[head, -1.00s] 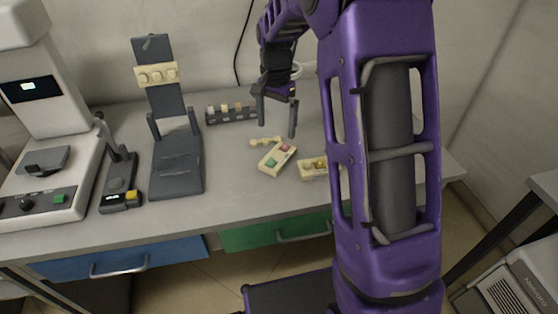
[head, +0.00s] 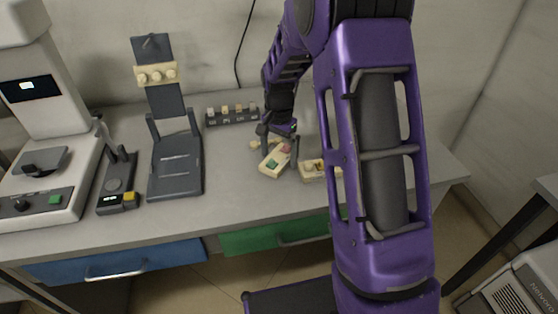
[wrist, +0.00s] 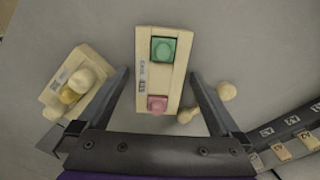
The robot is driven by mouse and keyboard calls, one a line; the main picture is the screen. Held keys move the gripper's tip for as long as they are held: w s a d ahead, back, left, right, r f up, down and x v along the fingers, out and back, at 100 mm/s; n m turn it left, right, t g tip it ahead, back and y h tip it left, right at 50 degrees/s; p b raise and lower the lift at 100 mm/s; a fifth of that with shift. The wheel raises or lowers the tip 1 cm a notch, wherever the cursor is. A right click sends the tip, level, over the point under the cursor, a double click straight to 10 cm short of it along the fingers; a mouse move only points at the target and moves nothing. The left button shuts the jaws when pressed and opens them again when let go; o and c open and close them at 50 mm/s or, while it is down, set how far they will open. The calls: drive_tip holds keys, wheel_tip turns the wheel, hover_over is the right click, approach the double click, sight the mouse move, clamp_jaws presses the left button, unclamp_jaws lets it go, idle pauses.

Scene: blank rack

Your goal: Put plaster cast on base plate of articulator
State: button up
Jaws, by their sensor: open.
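The articulator (head: 160,113) is dark grey and stands open, with a cream cast with several knobs on its raised upper plate. Its base plate (head: 176,168) lies flat and bare. A cream block with a green and a pink square (head: 276,160) lies on the table to the right; in the wrist view (wrist: 148,75) it carries a label. A second labelled cream block with a white and a gold tooth (head: 313,169) lies to its right. My gripper (head: 279,144) is open, its fingers on either side of the green-and-pink block near its pink end. I cannot tell whether they touch it.
A small knobbed cream piece (wrist: 227,91) lies beside my finger, partly hidden. A dark rack with several samples (head: 232,115) stands at the back. A small device with a yellow button (head: 118,185) and a larger machine (head: 45,150) stand left of the articulator.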

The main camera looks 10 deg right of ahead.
clamp_jaws()
idle(0.3)
